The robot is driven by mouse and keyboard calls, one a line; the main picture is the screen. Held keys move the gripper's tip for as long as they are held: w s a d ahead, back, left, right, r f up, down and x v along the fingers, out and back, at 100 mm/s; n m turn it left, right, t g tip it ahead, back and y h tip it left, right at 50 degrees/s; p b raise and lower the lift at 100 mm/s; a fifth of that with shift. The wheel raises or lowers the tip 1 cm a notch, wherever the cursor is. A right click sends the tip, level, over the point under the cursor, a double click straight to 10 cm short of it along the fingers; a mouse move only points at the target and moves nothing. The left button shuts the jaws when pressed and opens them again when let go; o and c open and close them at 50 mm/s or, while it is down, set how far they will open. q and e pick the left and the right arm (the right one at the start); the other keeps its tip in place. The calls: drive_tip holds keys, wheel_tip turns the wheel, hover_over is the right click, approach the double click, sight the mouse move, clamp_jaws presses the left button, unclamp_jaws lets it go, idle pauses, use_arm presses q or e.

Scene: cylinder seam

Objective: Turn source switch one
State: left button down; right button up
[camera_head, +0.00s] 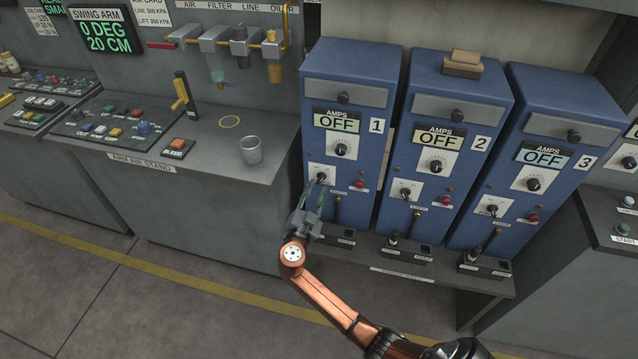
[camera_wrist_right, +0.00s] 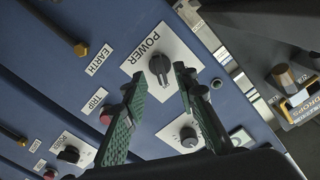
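Source one is the leftmost blue cabinet (camera_head: 361,110), marked 1, and its AMPS display (camera_head: 337,121) reads OFF. Its power switch (camera_head: 321,177) is a dark knob on a white plate below the larger dial. My right gripper (camera_head: 314,194) is just in front of this plate and partly covers it. In the right wrist view the knob (camera_wrist_right: 160,67) sits on a plate labelled POWER. The green fingers of my right gripper (camera_wrist_right: 157,80) are apart, one on either side of the knob in the picture. Gaps show between fingers and knob. My left gripper is not in view.
Cabinets marked 2 (camera_head: 446,120) and 3 (camera_head: 549,150) stand to the right, both reading OFF. A red button (camera_head: 360,185) and an earth post (camera_head: 338,208) are close to the switch. A metal cup (camera_head: 250,150) stands on the bench at left.

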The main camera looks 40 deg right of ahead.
sight(320, 182)
drive_tip(key=shift+x, duration=1.95)
drive_tip(key=shift+c, duration=0.5)
drive_tip(key=shift+s, duration=0.1)
clamp_jaws()
